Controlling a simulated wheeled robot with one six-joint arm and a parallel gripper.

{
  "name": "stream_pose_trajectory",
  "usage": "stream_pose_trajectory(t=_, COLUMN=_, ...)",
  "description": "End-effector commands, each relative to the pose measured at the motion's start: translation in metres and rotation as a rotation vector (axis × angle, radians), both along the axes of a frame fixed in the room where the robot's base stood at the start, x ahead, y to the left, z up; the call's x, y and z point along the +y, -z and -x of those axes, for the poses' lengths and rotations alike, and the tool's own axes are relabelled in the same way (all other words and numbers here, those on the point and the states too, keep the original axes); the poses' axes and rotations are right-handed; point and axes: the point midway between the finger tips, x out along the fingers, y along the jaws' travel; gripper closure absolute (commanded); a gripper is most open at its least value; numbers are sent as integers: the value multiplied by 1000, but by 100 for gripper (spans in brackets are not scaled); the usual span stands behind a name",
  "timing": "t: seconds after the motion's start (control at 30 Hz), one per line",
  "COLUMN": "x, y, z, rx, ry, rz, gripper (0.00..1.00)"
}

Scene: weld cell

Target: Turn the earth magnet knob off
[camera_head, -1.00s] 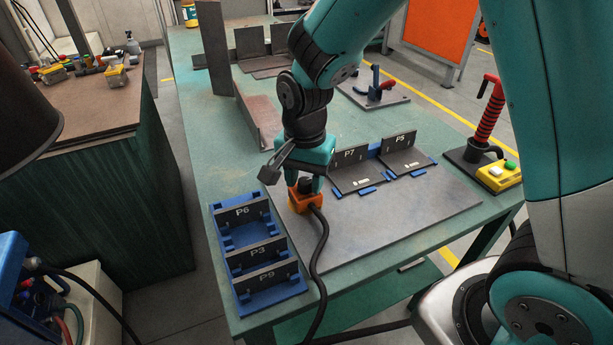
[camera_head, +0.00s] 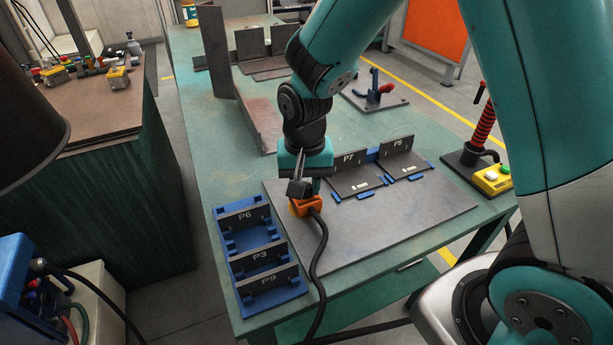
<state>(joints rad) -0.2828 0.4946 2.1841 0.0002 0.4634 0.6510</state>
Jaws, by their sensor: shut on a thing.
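The earth magnet (camera_head: 306,207) is an orange block with a black cable. It sits on the grey steel plate (camera_head: 400,229) near the plate's left edge. My gripper (camera_head: 303,192) points down from above and is shut on the knob on top of the magnet. The knob itself is mostly hidden behind the gripper in this view.
A blue rack (camera_head: 264,299) with plates P6, P3 and P9 stands just left of the magnet. Blue fixtures with plates P7 (camera_head: 358,178) and P5 (camera_head: 405,158) stand to the right. The magnet's cable (camera_head: 321,262) runs forward off the table. The plate's front right is clear.

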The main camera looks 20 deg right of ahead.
Motion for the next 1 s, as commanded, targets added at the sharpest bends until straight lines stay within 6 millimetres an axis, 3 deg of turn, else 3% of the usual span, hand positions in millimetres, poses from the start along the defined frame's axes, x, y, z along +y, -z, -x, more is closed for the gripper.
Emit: stream_pose_trajectory(t=1.0, x=0, y=-2, z=0, rx=0, ry=-935, rz=0, gripper=94)
